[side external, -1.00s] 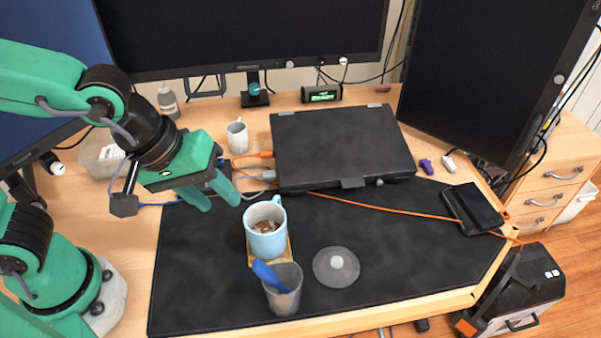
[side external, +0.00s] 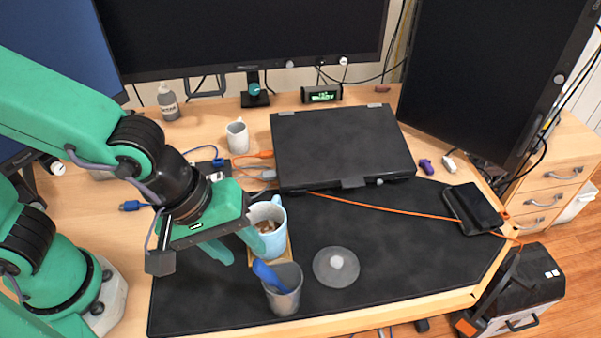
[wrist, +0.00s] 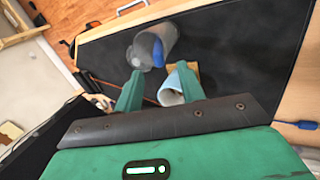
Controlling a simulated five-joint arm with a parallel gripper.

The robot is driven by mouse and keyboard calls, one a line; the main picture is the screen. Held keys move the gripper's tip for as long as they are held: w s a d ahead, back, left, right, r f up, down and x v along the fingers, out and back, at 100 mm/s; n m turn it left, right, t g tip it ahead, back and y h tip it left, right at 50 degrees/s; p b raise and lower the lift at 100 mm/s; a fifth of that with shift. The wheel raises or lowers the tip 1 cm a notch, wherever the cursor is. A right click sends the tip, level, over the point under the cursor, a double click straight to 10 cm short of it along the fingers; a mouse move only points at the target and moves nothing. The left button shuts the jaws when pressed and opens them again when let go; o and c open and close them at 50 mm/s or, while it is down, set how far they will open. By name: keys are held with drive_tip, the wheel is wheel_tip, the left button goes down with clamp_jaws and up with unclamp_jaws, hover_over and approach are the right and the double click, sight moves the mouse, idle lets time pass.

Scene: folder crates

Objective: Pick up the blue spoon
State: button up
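The blue spoon (side external: 268,274) leans in a grey translucent cup (side external: 287,297) near the front of the black desk mat, with its blue end above the rim. In the wrist view the spoon (wrist: 158,52) shows inside the cup (wrist: 146,47), ahead of my fingers. In the wrist view my fingers (wrist: 162,90) point toward the cup and mug. The spoon's lower part is hidden by the cup.
The light blue mug (side external: 270,240) with brown contents stands on a wooden coaster (side external: 288,250), close to my fingers. A closed laptop (side external: 342,146) is behind. The mat (side external: 420,265) is clear at the front right.

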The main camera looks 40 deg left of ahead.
sight(256, 264)
drive_tip(key=shift+f, duration=0.3)
drive_tip(key=shift+w+d+f, duration=0.1)
drive_tip(key=shift+x, duration=2.5)
drive_tip(key=shift+d, duration=0.15)
clamp_jaws()
